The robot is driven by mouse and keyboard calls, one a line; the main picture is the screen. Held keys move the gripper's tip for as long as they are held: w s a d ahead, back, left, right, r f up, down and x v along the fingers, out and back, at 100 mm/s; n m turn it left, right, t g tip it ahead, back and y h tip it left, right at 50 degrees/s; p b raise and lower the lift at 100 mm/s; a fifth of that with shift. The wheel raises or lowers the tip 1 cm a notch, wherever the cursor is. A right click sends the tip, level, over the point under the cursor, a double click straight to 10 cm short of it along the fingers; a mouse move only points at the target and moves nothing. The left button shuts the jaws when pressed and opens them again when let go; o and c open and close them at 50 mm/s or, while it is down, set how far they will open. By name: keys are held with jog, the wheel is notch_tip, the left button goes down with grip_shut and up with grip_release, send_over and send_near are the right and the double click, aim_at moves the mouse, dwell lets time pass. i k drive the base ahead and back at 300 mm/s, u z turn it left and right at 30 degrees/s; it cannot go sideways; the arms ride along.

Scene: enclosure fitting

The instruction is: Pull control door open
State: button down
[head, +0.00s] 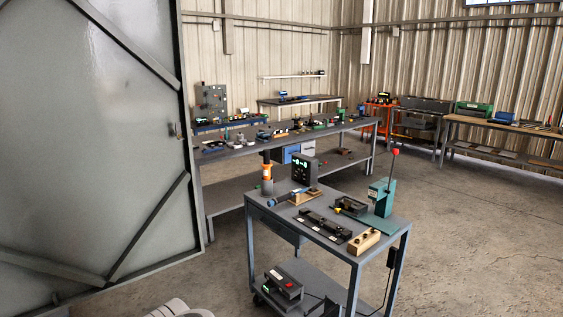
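A large grey metal door (90,130) with dark diagonal braces and a frame fills the left of the head view. A small latch or handle (177,131) sits near its right edge. I cannot tell from this view whether the door stands open or closed. A grey box with knobs (213,100) stands on the far bench, and a small black panel with green lights (305,170) stands on the near cart. I cannot tell whether either has a door. My gripper is not in view. A white rounded shape at the bottom edge seems to be part of my own body.
A grey cart (345,245) with tools and a teal press (381,198) stands ahead, right of the door. A long workbench (235,148) stands behind it. More benches (500,132) line the back right wall. The concrete floor (480,240) at right is clear.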

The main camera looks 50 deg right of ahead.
aim_at(99, 192)
jog(key=z, duration=1.25)
jog(key=i, duration=2.15)
jog(key=u, duration=3.05)
